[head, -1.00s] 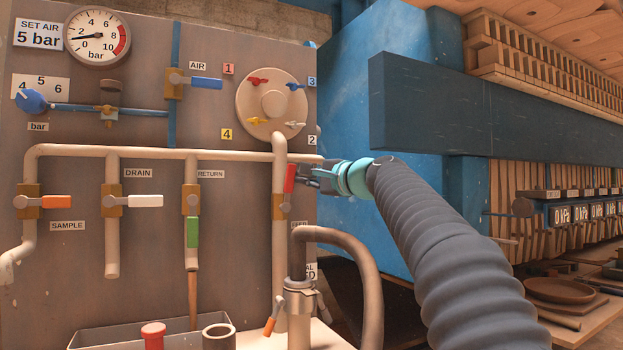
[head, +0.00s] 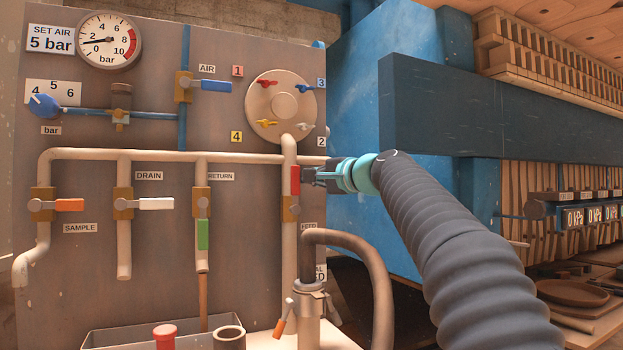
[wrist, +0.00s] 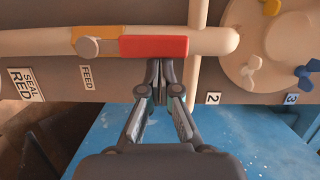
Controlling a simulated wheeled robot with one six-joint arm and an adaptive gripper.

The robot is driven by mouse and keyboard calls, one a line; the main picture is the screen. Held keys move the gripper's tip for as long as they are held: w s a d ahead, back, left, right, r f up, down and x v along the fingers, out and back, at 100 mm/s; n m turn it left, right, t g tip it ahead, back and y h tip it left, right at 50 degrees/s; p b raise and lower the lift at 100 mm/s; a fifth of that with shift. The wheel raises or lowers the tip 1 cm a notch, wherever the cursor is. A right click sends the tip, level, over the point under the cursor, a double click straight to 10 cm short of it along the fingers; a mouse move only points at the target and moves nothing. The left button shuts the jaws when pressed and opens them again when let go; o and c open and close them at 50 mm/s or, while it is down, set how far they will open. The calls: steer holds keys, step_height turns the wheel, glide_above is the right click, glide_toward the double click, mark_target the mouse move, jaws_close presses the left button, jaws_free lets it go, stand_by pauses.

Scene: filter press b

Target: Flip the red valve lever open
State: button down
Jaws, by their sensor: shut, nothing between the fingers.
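The red valve lever (head: 295,181) stands upright on the brass FEED valve (head: 291,208), in line with its vertical pipe. In the wrist view the red lever (wrist: 153,47) lies along the pipe, pointing away from the valve body (wrist: 88,42). My gripper (head: 314,177) is just right of the lever's upper part. Its fingers (wrist: 158,68) are shut and empty, with the tips at the lever's long side. I cannot tell whether they touch it.
A round port plate (head: 281,103) with small coloured taps sits above my gripper. A hose (head: 372,262) arches below. The green RETURN lever (head: 203,234) is to the left, and the blue press (head: 355,130) stands behind my arm.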

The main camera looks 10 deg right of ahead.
steer(key=s+d+b, duration=0.2)
steer(key=s+d, duration=0.5)
steer(key=d, duration=0.2)
steer(key=shift+d, duration=0.15)
stand_by(0.5)
step_height(320, 180, down, 11)
steer(key=w+d+n+g+h, duration=0.1)
steer(key=w+d+g+h, duration=0.1)
steer(key=d+h, duration=0.1)
steer(key=s+f+n+g+h, duration=0.1)
steer(key=s+f+g, duration=0.15)
steer(key=f, duration=0.55)
steer(key=s+f+n+g+h, duration=0.1)
steer(key=s+f+h, duration=0.1)
steer(key=s+f, duration=0.35)
steer(key=s+a+f+n+g+h, duration=0.1)
steer(key=s+a+f+n+g, duration=0.1)
steer(key=s+f, duration=1)
steer(key=s+a+f+n+g+h, duration=0.1)
steer(key=s+f+n, duration=0.4)
steer(key=s+f, duration=0.7)
steer(key=shift+s+a+n+g+h, duration=0.4)
steer(key=shift+s+h, duration=0.4)
steer(key=shift+s, duration=1.25)
